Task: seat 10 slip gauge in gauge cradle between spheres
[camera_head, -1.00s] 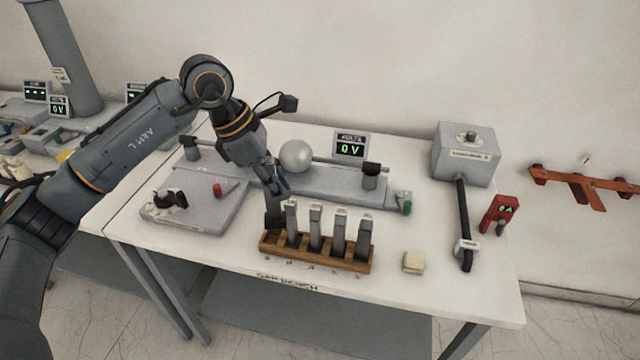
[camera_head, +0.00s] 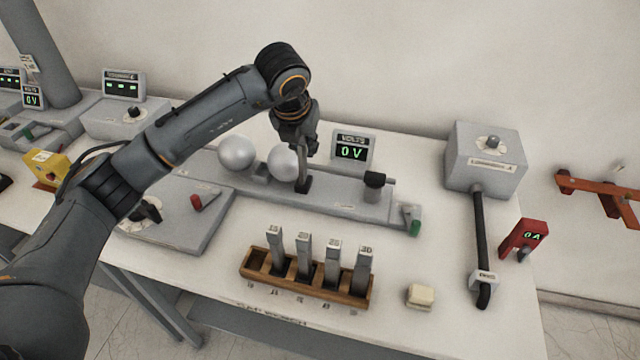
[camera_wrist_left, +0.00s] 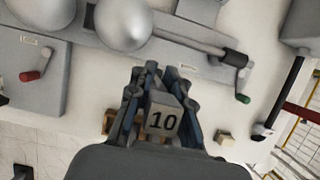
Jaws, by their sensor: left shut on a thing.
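My left gripper (camera_head: 303,170) is in front of and slightly right of the right sphere (camera_head: 284,162), above the grey sphere bench. In the left wrist view it (camera_wrist_left: 160,105) is shut on the slip gauge marked 10 (camera_wrist_left: 162,122). In the head view the gauge is hard to tell from the dark fingers. The left sphere (camera_head: 237,153) stands to the left. The small grey gauge cradle (camera_head: 260,171) shows in the gap between the spheres, with nothing visible in it. The gripper and gauge are apart from that gap, to its right. My right gripper is not in view.
A wooden rack (camera_head: 307,283) at the front holds several upright gauges; its leftmost slot is empty. A volts display (camera_head: 351,150) reading 0 V stands behind the bench. A control plate with a red handle (camera_head: 199,202) is at left. A cream block (camera_head: 421,296) lies at right.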

